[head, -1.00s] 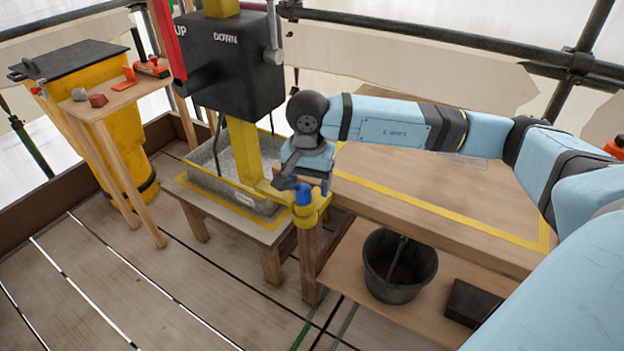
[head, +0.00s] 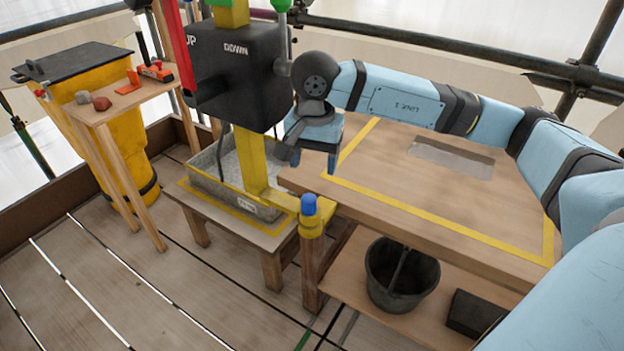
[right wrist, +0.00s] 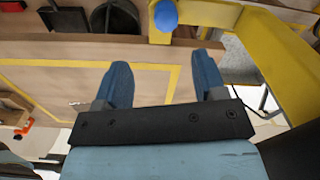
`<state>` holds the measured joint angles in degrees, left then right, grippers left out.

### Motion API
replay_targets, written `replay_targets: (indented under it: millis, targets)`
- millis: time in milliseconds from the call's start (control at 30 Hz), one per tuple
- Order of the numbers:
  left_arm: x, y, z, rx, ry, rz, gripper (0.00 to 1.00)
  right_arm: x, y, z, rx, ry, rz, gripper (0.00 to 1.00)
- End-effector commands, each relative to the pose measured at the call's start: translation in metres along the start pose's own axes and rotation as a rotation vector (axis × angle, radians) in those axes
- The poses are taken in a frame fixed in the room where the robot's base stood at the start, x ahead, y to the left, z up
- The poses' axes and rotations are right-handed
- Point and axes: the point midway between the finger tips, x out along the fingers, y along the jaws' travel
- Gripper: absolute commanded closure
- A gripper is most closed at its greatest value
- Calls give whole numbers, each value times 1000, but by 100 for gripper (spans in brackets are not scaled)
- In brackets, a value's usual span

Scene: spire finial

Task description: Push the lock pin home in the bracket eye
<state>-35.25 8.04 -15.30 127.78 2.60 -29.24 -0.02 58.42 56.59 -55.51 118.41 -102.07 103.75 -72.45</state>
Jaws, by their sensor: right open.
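The lock pin (head: 309,205) shows as a blue knob standing upright at the yellow bracket eye (head: 311,227), by the left corner of the workbench. How deep its shank sits is hidden. My right gripper (head: 316,160) is open and empty, above and behind the pin, apart from it. In the right wrist view, the two blue fingers (right wrist: 163,70) are spread with nothing between them. The pin's round blue top (right wrist: 166,15) lies beyond the fingertips there, in front of the yellow bracket (right wrist: 161,36). My left gripper is not in view.
A yellow post (head: 251,160) with a black UP/DOWN box (head: 235,75) rises left of my gripper. A grey tray (head: 205,182) sits on a low stand. The workbench top (head: 400,180) is mostly clear. A dark bucket (head: 385,290) stands on the shelf below.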

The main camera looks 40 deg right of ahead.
Motion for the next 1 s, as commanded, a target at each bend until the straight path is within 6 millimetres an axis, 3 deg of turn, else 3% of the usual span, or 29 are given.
replay_targets:
  millis: [100, 300, 1000]
  targets:
    - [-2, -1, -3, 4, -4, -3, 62, -27, 1, 0, 1, 2, -4, 36]
    - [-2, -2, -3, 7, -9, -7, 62, -48, 3, 1, 1, 2, -4, 36]
    - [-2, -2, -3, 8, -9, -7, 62, -52, 4, 1, 1, 1, -4, 36]
